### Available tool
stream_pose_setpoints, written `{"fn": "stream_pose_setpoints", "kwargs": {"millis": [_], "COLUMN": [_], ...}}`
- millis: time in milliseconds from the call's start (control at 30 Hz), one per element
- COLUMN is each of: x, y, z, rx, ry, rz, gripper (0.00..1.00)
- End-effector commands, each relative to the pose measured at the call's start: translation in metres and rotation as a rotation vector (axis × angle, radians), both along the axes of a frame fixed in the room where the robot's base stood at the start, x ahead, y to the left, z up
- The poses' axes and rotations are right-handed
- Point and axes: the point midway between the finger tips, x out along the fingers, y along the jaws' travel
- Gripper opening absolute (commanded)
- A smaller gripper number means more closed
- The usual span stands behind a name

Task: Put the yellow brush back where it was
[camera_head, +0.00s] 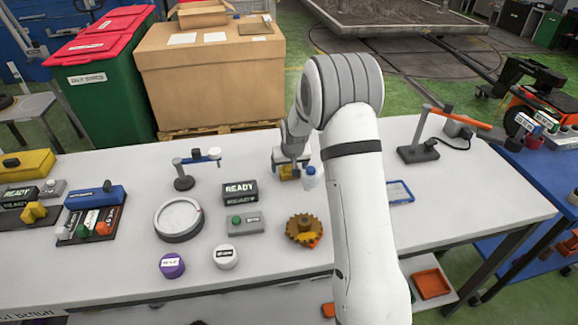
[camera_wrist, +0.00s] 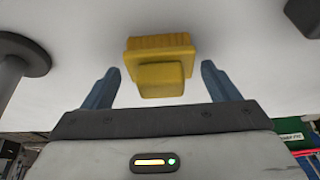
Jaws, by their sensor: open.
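The yellow brush (camera_head: 288,173) stands on the white table toward its back middle, partly hidden by my gripper (camera_head: 291,163). In the wrist view the yellow brush (camera_wrist: 160,50) shows a wide ribbed part and a smaller block-shaped part nearer me. My gripper (camera_wrist: 160,70) is open, with one blue-grey finger on each side of the brush. Gaps show between the fingers and the brush, so it is not gripped.
A small stand (camera_head: 184,180), a READY box (camera_head: 240,191), a round dial (camera_head: 178,218) and a brown gear (camera_head: 304,229) are nearby. A blue-rimmed tray (camera_head: 400,192) lies right of my arm.

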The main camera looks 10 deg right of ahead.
Motion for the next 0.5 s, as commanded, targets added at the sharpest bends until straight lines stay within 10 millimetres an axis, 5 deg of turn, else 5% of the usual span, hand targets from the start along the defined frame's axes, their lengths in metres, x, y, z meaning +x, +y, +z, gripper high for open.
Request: {"fn": "stream_pose_setpoints", "kwargs": {"millis": [500], "x": [-0.036], "y": [0.001], "z": [0.087], "rx": [0.0], "ry": [-0.005], "rz": [0.002], "gripper": [0.81]}}
